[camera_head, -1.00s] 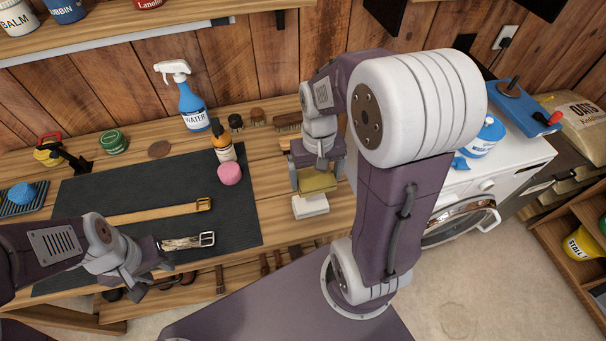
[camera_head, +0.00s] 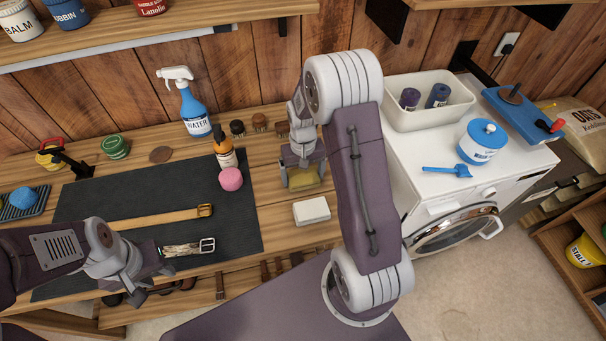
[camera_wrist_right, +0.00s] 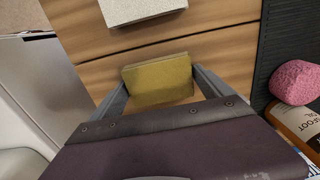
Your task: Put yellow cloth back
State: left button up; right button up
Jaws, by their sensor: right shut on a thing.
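The yellow cloth (camera_head: 304,179) is a folded, olive-yellow block between the fingers of my right gripper (camera_head: 302,178). In the right wrist view the cloth (camera_wrist_right: 158,80) sits between the two fingers, over the wooden bench. I cannot tell whether it touches the wood. My right gripper is shut on it. A folded white cloth or block (camera_head: 311,211) lies on the bench just in front of it. My left gripper (camera_head: 150,284) is over the front edge of the dark mat, near a belt end with a buckle; its finger gap is unclear.
Brushes (camera_head: 259,122) stand behind my right gripper. A pink sponge (camera_head: 231,179), an amber bottle (camera_head: 225,155) and a blue spray bottle (camera_head: 193,110) stand to its left.

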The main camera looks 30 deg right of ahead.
aim_at(303, 176)
jog(key=o, duration=1.2)
jog(key=shift+f, duration=0.1)
notch_tip(303, 176, up, 12)
jog(key=p, duration=0.1)
jog(key=s+a+f, duration=0.1)
jog(key=s+a, duration=0.1)
jog(key=s, duration=0.2)
jog(key=s+a+f+n, duration=0.1)
jog(key=s+a+f, duration=0.1)
jog(key=s+a, duration=0.1)
jog(key=s+a+f+n+t, duration=0.1)
jog(key=s+a, duration=0.1)
jog(key=s, duration=0.3)
jog(key=shift+s+a+f, duration=0.15)
jog(key=shift+s+a, duration=0.1)
jog(key=shift+s, duration=0.05)
